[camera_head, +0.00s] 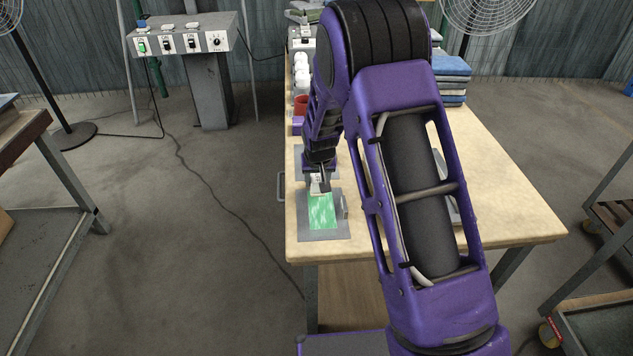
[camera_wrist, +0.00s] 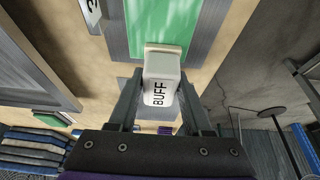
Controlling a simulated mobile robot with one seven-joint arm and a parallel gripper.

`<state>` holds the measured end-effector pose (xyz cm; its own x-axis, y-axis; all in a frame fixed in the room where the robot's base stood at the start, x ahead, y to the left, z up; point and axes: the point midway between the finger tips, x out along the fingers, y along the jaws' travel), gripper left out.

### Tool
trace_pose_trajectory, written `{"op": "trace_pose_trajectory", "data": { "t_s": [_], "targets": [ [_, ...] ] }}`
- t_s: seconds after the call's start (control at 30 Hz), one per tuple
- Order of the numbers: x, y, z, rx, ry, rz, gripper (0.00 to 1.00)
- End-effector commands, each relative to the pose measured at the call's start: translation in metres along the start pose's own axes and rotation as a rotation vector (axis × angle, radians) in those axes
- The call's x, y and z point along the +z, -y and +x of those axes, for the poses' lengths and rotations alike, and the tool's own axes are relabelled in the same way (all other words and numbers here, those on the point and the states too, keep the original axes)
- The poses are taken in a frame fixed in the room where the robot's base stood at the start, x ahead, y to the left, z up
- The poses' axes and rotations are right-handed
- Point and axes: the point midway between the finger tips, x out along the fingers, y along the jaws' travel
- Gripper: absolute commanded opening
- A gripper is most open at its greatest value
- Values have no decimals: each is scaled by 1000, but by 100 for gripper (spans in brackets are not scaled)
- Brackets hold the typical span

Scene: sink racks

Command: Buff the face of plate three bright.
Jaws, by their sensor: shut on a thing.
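My gripper (camera_head: 320,180) is shut on a white block marked BUFF (camera_wrist: 160,88), which has a tan pad at its far end. In the head view this green plate (camera_head: 322,212) shows pale streaks and lies in a grey holder (camera_head: 324,235) near the table's front left. A tag with a partly cut-off figure, seemingly 3 (camera_wrist: 92,10), stands beside it.
A red cup (camera_head: 301,105), white rolls (camera_head: 301,70) and folded blue cloths (camera_head: 452,75) stand farther back on the wooden table (camera_head: 510,200). The table's right side is clear.

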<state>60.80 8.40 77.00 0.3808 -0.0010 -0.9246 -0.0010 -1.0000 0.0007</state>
Motion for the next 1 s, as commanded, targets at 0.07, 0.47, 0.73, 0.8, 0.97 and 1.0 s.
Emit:
{"op": "trace_pose_trajectory", "data": {
  "t_s": [0.07, 0.47, 0.73, 0.8, 0.97, 1.0],
  "targets": [
    [-9, -1, -18, -1, -5, 1, 0],
    [-25, -5, -50, 0, -1, 1, 0],
    [-35, -7, -70, 0, -3, 1, 0],
    [-36, -8, -72, 0, -2, 1, 0],
    [-36, -8, -72, 0, -1, 1, 0],
    [-36, -8, -72, 0, -1, 1, 0]
  ]
}}
